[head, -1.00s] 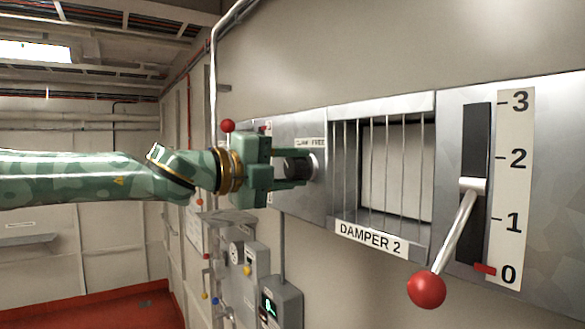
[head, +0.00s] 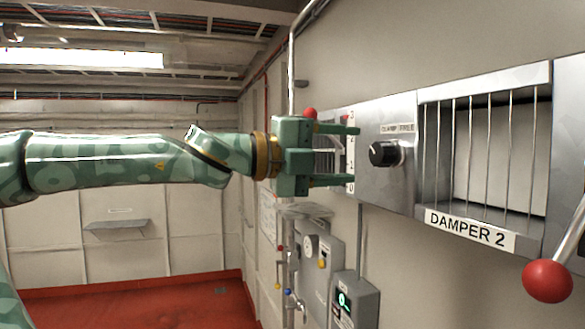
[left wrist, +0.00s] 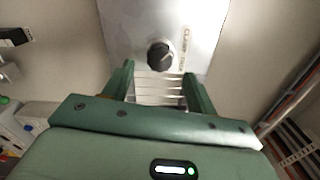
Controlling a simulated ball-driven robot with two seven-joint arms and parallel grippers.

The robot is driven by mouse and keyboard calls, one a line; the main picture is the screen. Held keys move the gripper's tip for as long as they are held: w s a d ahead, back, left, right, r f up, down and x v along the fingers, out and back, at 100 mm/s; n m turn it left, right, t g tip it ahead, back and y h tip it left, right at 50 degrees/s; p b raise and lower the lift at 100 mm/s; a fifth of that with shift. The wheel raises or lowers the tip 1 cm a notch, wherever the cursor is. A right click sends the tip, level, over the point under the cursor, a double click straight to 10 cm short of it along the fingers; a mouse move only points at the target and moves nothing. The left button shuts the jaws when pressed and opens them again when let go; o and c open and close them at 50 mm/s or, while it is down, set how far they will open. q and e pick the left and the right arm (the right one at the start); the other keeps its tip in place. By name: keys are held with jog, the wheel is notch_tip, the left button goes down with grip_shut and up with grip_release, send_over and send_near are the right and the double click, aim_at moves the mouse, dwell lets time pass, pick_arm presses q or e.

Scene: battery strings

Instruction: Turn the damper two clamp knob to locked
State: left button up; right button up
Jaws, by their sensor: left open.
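The damper two clamp knob (head: 385,153) is a black round knob with a light pointer mark, on a grey metal plate left of the barred DAMPER 2 window (head: 490,150). A small label with CLAMP and FREE lettering sits above it. My left gripper (head: 346,155) is open and empty, its fingers apart, just left of the knob and not touching it. In the left wrist view the knob (left wrist: 160,55) shows beyond the spread fingertips (left wrist: 159,75). My right gripper is not in view.
A lever with a red ball (head: 548,281) stands out from the wall at the right. Another red ball (head: 310,113) shows behind my left gripper. Grey boxes (head: 355,300) and pipes are on the wall below. Open room lies over the red floor.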

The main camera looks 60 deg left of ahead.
pick_arm(q)
jog(key=p+v, duration=0.1)
jog(key=v, duration=0.8)
jog(key=shift+s, duration=0.2)
jog(key=shift+r, duration=0.1)
